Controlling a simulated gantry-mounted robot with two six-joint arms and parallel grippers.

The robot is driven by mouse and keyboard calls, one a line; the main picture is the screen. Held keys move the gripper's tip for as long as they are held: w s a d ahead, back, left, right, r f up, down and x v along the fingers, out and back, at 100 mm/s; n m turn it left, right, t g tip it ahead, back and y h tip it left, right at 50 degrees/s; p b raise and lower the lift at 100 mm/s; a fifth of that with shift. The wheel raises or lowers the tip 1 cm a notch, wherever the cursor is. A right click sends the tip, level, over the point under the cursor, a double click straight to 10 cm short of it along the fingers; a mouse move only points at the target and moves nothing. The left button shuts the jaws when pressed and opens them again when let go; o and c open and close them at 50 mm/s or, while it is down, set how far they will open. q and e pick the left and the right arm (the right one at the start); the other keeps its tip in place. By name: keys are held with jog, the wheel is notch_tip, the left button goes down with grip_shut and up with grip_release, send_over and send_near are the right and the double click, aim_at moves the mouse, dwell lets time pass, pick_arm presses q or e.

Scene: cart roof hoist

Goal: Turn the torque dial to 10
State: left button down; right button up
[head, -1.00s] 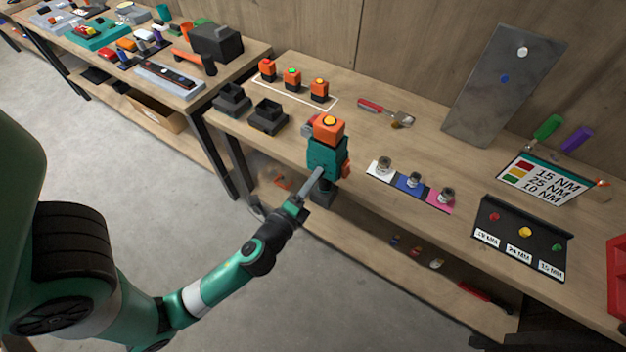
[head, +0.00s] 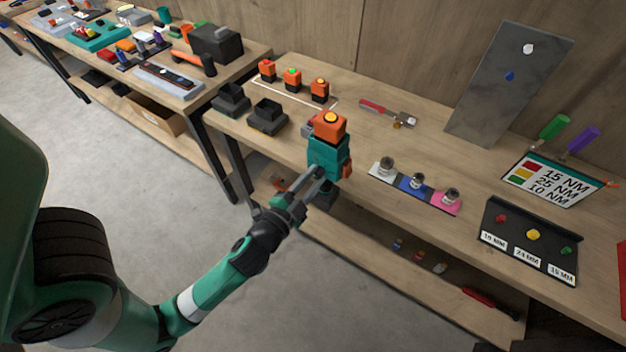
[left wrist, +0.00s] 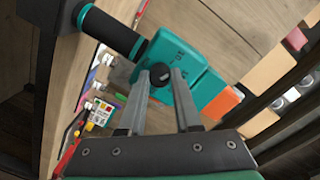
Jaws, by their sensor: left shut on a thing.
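A teal driver (head: 328,158) with an orange battery (head: 328,127) on top stands at the bench's front edge in the head view. In the left wrist view the teal body (left wrist: 180,52) shows with a black nose on the left and the orange part at lower right. A round black dial (left wrist: 160,72) sits on the body. My left gripper (head: 316,172) reaches the driver from the front; in the left wrist view its fingertips (left wrist: 160,76) are on both sides of the dial, shut on it. The dial's numbers cannot be read. My right gripper is not in view.
A sign (head: 552,182) reads 15, 25 and 10 NM beside red, yellow and green patches. A black panel (head: 500,214) with labelled coloured knobs lies in front. Small sockets stand on a coloured strip (head: 401,184) right of the driver. Several orange batteries stand behind it.

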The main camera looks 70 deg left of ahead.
pick_arm(q)
jog(key=shift+n, duration=0.9)
jog(key=c, duration=0.6)
grip_release()
jog(key=v, duration=1.1)
jog(key=shift+s, duration=0.3)
